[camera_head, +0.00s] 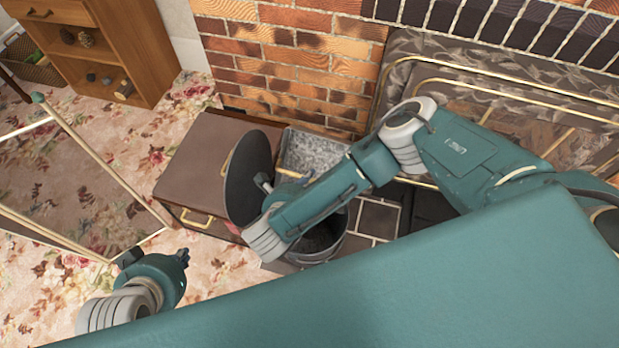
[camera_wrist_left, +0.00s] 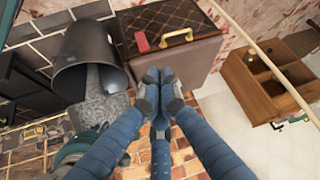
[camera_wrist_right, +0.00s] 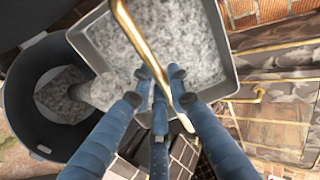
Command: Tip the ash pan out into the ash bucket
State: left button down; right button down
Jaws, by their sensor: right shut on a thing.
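My right gripper (camera_wrist_right: 160,75) is shut on the gold handle of the ash pan (camera_wrist_right: 228,50), a square grey tray with speckled ash in it. The pan also shows partly behind my right arm in the head view (camera_head: 312,148). The dark round ash bucket (camera_wrist_right: 35,150) stands beside it. Grey ash reaches from the pan's edge to the bucket's mouth, and ash lies inside the bucket. In the head view my arm covers part of the bucket (camera_head: 345,245). A dark disc, like a lid, (camera_head: 245,180) stands upright at the bucket's left. My left gripper (camera_head: 184,258) is empty, fingers together, away from the bucket.
A wooden shelf unit (camera_head: 100,45) stands at the back left. A framed screen (camera_head: 70,180) leans at left. Brick wall and gold-edged screen are behind.

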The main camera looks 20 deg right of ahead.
pick_arm(q)
jog(key=w+d+r+t+h+b, duration=0.2)
jog(key=w+d+r+t, duration=0.2)
jog(key=w+r+t, duration=0.5)
jog(key=s+a+f+g+y+p, duration=0.1)
jog(key=s+a+f+g, duration=0.2)
jog(key=s+f+g, duration=0.2)
jog(key=s+a+f+g+y+p, duration=0.1)
jog(key=s+a+f+g+p, duration=0.1)
jog(key=s+f+g, duration=0.4)
jog(key=shift+s+a+g+y+p, duration=0.35)
jog(key=shift+s+a+g, duration=0.25)
jog(key=shift+s, duration=2)
pick_arm(e)
jog(key=shift+s+a+f+t+h, duration=0.25)
jog(key=shift+s+a+t+h, duration=0.35)
jog(key=shift+s+a+t, duration=0.3)
jog(key=shift+s+a+f+t+h, duration=0.25)
jog(key=shift+s+a+t+h, duration=0.4)
jog(key=shift+s, duration=0.4)
